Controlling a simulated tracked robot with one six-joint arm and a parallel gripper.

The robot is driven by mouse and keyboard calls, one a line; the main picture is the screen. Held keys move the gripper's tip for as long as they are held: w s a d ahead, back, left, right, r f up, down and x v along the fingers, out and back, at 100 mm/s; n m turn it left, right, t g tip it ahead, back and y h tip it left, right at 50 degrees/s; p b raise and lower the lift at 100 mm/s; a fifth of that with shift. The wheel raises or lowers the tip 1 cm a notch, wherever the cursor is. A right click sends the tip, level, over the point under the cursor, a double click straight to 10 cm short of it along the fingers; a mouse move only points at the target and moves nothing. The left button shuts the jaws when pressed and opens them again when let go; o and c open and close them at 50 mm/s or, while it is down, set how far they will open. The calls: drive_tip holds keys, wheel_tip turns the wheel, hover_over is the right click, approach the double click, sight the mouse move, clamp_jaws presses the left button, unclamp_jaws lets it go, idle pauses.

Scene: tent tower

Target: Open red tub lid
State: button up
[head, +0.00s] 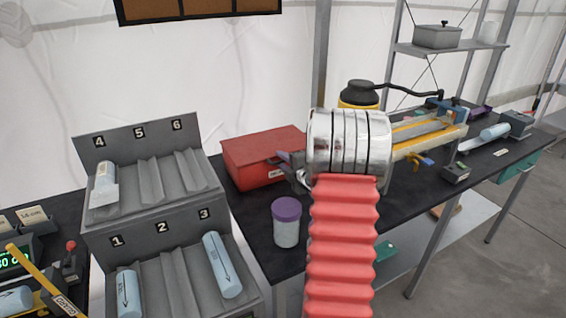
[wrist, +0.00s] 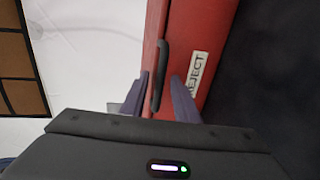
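The red tub (head: 258,150) stands on the dark bench in the middle of the head view, and its lid looks closed. In the wrist view the red tub (wrist: 212,30) carries a white REJECT label and a dark bar handle (wrist: 161,75). My gripper (wrist: 163,92) is open, with its two purple-grey fingers on either side of the handle's lower end and a gap showing between them. In the head view my gripper (head: 289,163) is at the tub's right front, partly hidden by my silver wrist. I cannot tell whether a finger touches the handle.
A purple-capped jar (head: 287,225) stands in front of the tub. A grey numbered rack (head: 150,225) holding several pale blue cylinders is at the left. A yellow-and-black container (head: 359,94) and a yellow-framed device (head: 430,132) stand behind and right of my arm.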

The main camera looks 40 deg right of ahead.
drive_tip(key=shift+c, duration=0.3)
drive_tip(key=c, duration=0.6)
drive_tip(key=shift+f, duration=0.15)
clamp_jaws()
drive_tip(key=shift+s+f, duration=0.1)
drive_tip(key=shift+f, duration=0.05)
drive_tip(key=shift+r, duration=0.4)
